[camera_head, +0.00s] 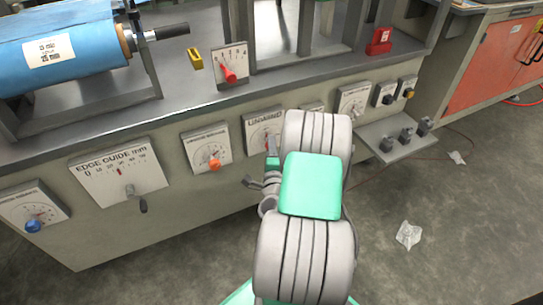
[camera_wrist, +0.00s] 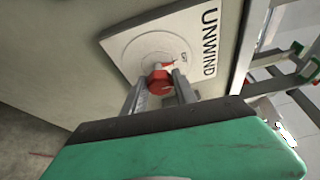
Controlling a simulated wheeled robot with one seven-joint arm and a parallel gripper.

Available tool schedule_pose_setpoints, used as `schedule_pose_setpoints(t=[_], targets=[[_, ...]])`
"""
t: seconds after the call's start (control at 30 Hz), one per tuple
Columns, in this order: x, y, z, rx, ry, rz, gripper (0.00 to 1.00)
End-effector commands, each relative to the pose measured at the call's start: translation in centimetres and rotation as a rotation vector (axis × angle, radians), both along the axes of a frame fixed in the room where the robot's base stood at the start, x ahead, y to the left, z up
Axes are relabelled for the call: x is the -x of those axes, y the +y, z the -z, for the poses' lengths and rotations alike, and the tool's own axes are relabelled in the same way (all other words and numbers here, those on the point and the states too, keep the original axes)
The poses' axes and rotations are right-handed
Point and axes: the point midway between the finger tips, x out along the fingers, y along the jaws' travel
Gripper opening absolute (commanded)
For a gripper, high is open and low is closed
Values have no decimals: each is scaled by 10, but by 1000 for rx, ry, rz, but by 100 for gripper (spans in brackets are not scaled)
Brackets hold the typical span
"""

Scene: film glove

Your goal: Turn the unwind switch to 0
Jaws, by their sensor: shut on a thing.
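The unwind switch is a red knob (camera_wrist: 160,82) on a white plate (camera_wrist: 137,42) with a round dial and the printed word UNWIND. In the wrist view my gripper (camera_wrist: 159,90) has one finger on each side of the knob and is shut on it. In the head view the unwind plate (camera_head: 259,124) is partly hidden behind my arm, with only a bit of red showing.
To the left on the same panel are a dial with an orange knob (camera_head: 215,165), the edge guide plate (camera_head: 118,180) and a blue knob (camera_head: 33,226). More dials and switches (camera_head: 384,95) lie to the right, above a small shelf (camera_head: 408,147). Open floor lies in front.

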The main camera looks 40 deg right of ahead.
Motion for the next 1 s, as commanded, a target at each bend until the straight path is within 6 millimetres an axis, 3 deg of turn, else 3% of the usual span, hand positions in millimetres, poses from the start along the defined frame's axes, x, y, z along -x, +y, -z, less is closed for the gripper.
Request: schedule_pose_setpoints(t=[0.77, 0.8, 1.0], targets=[[0, 1, 1, 100, 33, -1, 0], [0, 1, 1, 100, 33, -1, 37], [0, 0, 1, 100, 32, -1, 53]])
